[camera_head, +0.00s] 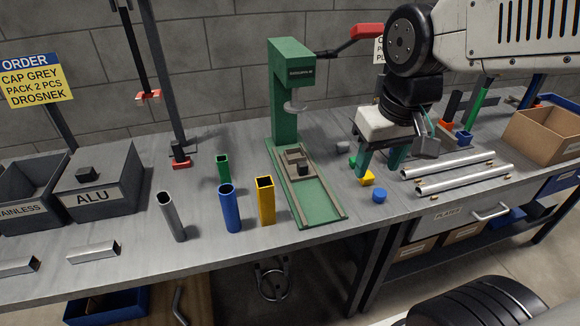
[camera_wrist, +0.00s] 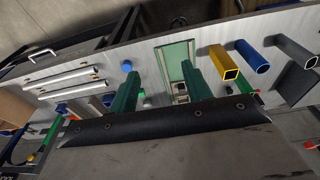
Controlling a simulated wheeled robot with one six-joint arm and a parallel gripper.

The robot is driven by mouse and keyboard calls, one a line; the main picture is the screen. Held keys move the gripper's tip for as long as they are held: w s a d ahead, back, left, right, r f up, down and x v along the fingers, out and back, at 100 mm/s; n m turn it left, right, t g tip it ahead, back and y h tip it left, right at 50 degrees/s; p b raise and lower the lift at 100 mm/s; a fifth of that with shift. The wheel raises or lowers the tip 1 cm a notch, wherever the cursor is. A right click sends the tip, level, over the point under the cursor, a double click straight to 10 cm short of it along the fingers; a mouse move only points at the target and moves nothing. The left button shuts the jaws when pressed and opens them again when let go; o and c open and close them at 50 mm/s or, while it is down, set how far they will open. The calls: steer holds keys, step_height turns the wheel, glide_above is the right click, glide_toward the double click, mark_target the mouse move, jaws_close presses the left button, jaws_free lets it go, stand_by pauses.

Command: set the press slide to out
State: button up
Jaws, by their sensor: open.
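The green press (camera_head: 287,95) stands at the middle back of the bench, with a round ram plate above its base. The press slide (camera_head: 295,157), a small tan and dark carriage, sits at the back of the green track (camera_head: 318,203), close under the ram. The front of the track is bare. My gripper (camera_head: 380,165) is open and empty, right of the track above the bench. In the wrist view my gripper (camera_wrist: 160,85) shows two green fingers apart. The track (camera_wrist: 174,62) lies near the right finger, which partly covers the slide (camera_wrist: 181,92).
Grey, blue and yellow tubes (camera_head: 266,201) stand left of the track, with a green one behind. Silver tubes (camera_head: 460,178) lie to the right. The press lever (camera_head: 367,31) reaches toward my arm.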

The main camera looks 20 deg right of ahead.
steer(key=w+f+t, duration=0.1)
steer(key=w+f, duration=0.4)
steer(key=w, duration=0.9)
steer(key=t, duration=0.1)
glide_toward(303, 164)
step_height(303, 164, down, 2)
steer(key=x, duration=0.5)
steer(key=w+x, duration=0.1)
steer(key=x, duration=0.2)
steer(key=shift+f, duration=0.1)
steer(key=shift+t, duration=0.3)
